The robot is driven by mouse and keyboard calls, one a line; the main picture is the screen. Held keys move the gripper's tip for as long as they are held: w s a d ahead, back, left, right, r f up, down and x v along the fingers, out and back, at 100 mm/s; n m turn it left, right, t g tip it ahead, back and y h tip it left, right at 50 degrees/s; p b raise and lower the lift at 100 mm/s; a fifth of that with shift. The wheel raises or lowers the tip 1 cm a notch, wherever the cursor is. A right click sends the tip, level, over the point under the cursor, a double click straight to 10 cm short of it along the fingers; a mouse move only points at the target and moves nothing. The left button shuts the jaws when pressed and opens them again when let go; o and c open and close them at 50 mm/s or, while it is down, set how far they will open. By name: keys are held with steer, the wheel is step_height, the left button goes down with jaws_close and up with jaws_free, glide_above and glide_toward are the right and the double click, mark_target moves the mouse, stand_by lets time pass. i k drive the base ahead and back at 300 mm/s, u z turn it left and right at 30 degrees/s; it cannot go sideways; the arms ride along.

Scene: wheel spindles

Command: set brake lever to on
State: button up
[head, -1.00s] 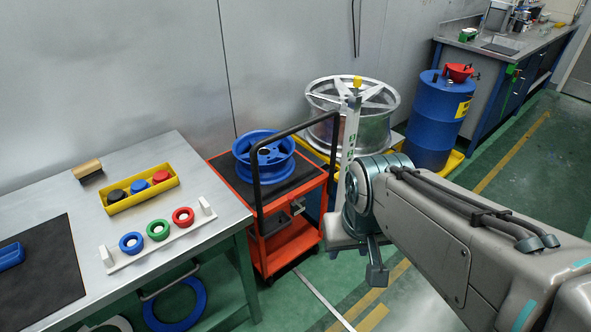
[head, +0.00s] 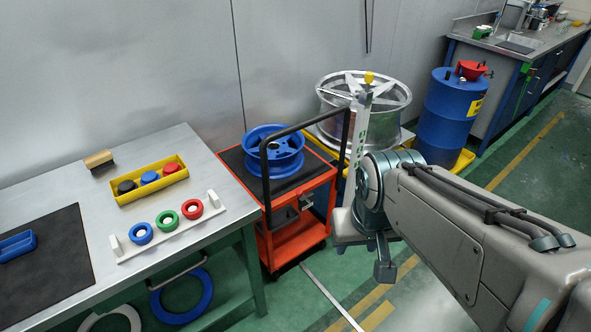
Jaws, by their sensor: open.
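The likely brake lever is the small yellow knob (head: 369,77) at the top of a white upright post (head: 357,135). The post has green marks down its face and stands just right of the red cart, in front of the silver wheel. Their text is too small to read. My arm covers the post's lower right side. My gripper (head: 380,254) is at the arm's far end, below the round wrist joint, and mostly hidden by my arm. A grey finger piece hangs there, well below the knob and apart from it. I see nothing held.
A red cart (head: 303,238) with a black handle carries a blue wheel rim (head: 274,150). A large silver wheel (head: 338,122) stands behind the post. A blue drum (head: 443,118) stands further right. A workbench (head: 75,185) fills the left. Green floor lies open at right.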

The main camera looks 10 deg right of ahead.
mark_target(299, 192)
steer(key=k, duration=0.65)
steer(key=u, duration=0.55)
steer(key=i, duration=1.2)
steer(key=z, duration=0.7)
